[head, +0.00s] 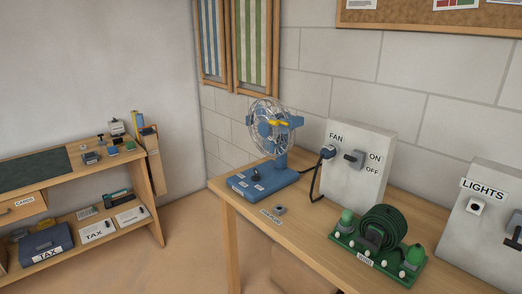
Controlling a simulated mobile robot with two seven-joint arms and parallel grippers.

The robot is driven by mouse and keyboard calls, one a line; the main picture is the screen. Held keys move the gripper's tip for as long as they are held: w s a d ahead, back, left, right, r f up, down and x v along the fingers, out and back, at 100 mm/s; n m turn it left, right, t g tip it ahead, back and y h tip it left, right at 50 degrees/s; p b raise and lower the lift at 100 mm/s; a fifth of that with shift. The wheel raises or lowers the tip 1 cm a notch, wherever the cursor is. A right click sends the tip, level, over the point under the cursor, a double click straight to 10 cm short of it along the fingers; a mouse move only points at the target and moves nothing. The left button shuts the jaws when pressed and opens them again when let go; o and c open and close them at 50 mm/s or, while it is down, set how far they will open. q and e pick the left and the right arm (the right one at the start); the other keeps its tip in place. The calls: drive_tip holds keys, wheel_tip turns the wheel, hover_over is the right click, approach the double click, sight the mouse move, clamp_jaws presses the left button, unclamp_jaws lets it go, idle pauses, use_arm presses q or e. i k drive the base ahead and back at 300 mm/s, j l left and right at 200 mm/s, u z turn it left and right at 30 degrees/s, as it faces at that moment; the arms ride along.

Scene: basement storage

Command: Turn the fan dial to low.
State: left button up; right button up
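A blue desk fan (284,158) stands at the far left end of the wooden workbench, its round wire cage facing right and toward me. A small dark dial (256,175) sits on top of its blue base (243,187). Small white labels surround the dial, too small to read, so its setting cannot be told. A black cord runs to a plug (327,152) in the white panel (350,190) marked FAN. Neither of my grippers is in view.
On the workbench (318,242), a green rack (347,247) with a coiled green hose stands right of the fan. A small metal piece (279,209) lies near the front edge. A LIGHTS panel (489,235) stands far right. A lower desk (40,168) with shelves is left.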

sight(256, 178)
drive_tip(key=i+j+z, duration=0.2)
drive_tip(key=i+j, duration=0.2)
drive_tip(key=i+j+z, duration=0.45)
drive_tip(key=i+j, duration=0.2)
drive_tip(key=j, duration=0.35)
